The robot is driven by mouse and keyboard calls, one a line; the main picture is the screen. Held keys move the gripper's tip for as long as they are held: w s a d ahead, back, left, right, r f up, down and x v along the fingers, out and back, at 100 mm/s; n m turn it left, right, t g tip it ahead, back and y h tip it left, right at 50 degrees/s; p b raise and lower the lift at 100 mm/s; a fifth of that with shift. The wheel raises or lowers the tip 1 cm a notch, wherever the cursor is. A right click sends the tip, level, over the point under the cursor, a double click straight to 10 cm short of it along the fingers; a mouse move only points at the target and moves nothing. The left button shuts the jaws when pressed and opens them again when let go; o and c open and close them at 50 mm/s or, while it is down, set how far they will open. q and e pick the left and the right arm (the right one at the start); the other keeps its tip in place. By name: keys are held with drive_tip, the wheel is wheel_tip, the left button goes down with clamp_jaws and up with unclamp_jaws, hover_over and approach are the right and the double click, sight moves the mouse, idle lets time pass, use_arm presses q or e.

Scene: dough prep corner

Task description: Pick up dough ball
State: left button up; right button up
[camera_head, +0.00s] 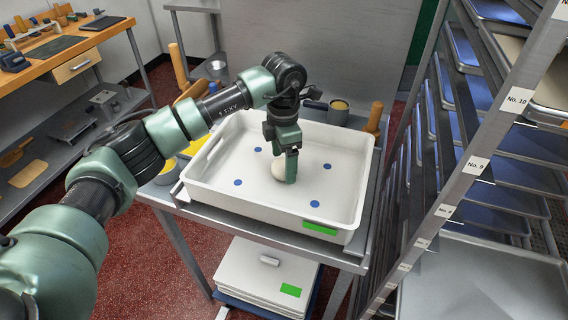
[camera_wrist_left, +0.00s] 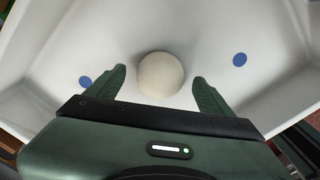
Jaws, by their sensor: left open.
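A pale, round dough ball (camera_head: 278,171) lies in the white tray (camera_head: 206,185) in the head view, partly hidden by my gripper. The tray floor has several blue dots. My left gripper (camera_head: 290,178) points down into the tray at the ball. In the left wrist view the dough ball (camera_wrist_left: 161,75) sits between and slightly beyond the fingertips of the open left gripper (camera_wrist_left: 160,76), with a gap on each side. My right gripper does not show.
The tray stands on a metal table with several bowls and wooden tools behind it. A tall rack (camera_head: 478,165) with trays stands close on the right. A wooden workbench (camera_head: 75,45) is at the back left.

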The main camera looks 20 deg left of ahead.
use_arm(q)
drive_tip(key=shift+f, duration=0.5)
drive_tip(key=c, duration=1.5)
drive_tip(key=shift+r, duration=0.2)
drive_tip(key=shift+c, duration=0.2)
drive_tip(key=shift+r, duration=0.3)
wheel_tip(320, 180, up, 12)
drive_tip(key=b, duration=0.3)
wheel_tip(320, 180, up, 7)
hover_over(284, 163)
